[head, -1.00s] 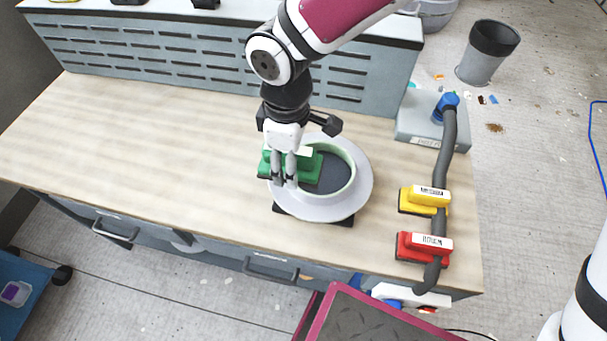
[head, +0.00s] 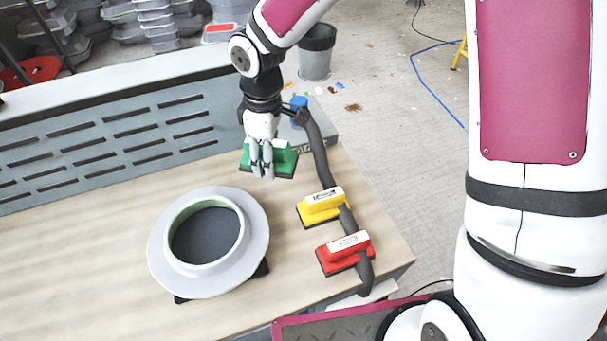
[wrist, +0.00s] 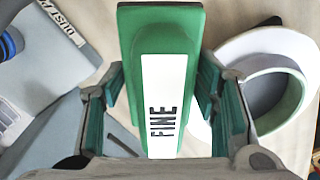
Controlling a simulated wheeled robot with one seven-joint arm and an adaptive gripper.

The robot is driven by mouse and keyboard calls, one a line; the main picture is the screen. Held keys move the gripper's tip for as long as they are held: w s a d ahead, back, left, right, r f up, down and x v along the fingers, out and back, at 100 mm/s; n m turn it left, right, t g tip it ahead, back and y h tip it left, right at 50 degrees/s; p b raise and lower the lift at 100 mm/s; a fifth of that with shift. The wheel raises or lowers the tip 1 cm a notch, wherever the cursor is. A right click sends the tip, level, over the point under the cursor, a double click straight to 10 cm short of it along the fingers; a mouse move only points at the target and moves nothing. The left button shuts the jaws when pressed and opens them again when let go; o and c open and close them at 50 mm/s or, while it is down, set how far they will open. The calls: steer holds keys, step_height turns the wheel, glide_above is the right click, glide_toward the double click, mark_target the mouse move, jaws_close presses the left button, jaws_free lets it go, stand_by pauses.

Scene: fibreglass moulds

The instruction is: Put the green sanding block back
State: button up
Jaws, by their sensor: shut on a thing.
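The green sanding block (head: 270,157) is held in my gripper (head: 262,170) above the back right part of the bench. In the wrist view the block (wrist: 181,50) stands between the fingers of my gripper (wrist: 165,100), with a white label reading "FINE". In the head view the fingers hide part of its front. The yellow sanding block (head: 320,206) and the red sanding block (head: 344,254) sit along the dark hose at the right side of the bench, in front of my gripper.
A ring-shaped grey mould (head: 170,245) with a green inner rim stands on the bench at left; it shows in the wrist view too (wrist: 235,55). A grey box (head: 318,131) with a blue hose fitting (head: 298,102) stands behind. The dark hose (head: 318,150) runs forward. Bare wood lies between mould and blocks.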

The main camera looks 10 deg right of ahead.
mark_target(305, 176)
steer(key=w+d+f+m+b, duration=0.1)
steer(key=w+d+f+m, duration=0.15)
steer(key=w+d, duration=0.45)
steer(key=f, duration=0.3)
steer(key=s+d+f, duration=0.1)
steer(key=f, duration=0.5)
steer(key=shift+s+d+f, duration=0.15)
steer(key=shift+s+d, duration=0.25)
steer(key=shift+f, duration=0.1)
steer(key=o, duration=1.1)
